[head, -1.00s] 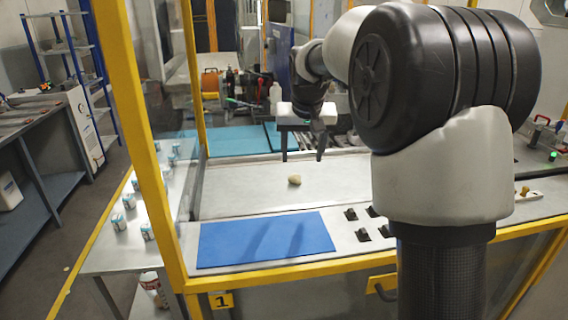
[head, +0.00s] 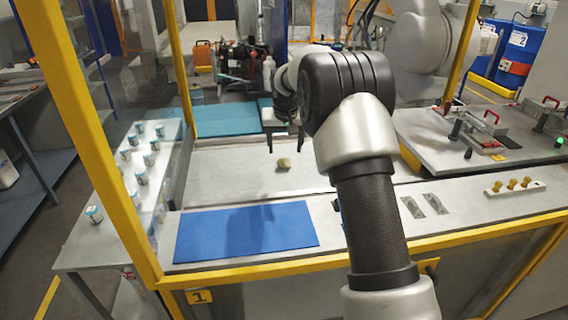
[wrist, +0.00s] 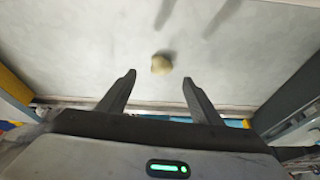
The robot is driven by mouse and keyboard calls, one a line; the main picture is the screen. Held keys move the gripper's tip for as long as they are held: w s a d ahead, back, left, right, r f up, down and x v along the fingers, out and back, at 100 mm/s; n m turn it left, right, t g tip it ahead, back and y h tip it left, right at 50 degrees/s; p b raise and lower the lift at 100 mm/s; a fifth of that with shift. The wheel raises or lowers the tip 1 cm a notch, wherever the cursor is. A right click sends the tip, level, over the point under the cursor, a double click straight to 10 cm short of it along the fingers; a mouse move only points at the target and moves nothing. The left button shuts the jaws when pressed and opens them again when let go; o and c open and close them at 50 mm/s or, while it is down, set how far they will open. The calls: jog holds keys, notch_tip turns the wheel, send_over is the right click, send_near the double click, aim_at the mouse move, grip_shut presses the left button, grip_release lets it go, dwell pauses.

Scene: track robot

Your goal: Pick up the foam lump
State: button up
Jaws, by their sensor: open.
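The foam lump (head: 283,164) is a small tan, rounded piece lying on the grey metal worktop (head: 220,175), behind the blue mat. In the wrist view the lump (wrist: 161,64) lies beyond my fingertips, roughly centred between them and apart from both. My gripper (head: 285,148) points down above the worktop, just behind or over the lump in the head view. In the wrist view my gripper (wrist: 158,76) has its two dark fingers spread with nothing between them. The exact height over the lump is hard to tell.
A blue mat (head: 246,231) lies at the front of the worktop. Yellow frame posts (head: 85,130) stand at the left. Several small cans (head: 94,213) stand on the left side table. A fixture plate with red-handled clamps (head: 470,140) is at the right. The worktop around the lump is clear.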

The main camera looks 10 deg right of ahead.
aim_at(284, 160)
jog(key=x, duration=0.2)
jog(key=shift+w+f, duration=0.15)
jog(key=shift+f, duration=0.1)
jog(key=x, duration=0.5)
jog(key=shift+a+f, duration=0.15)
jog(key=shift+a, duration=0.05)
jog(key=c, duration=1.1)
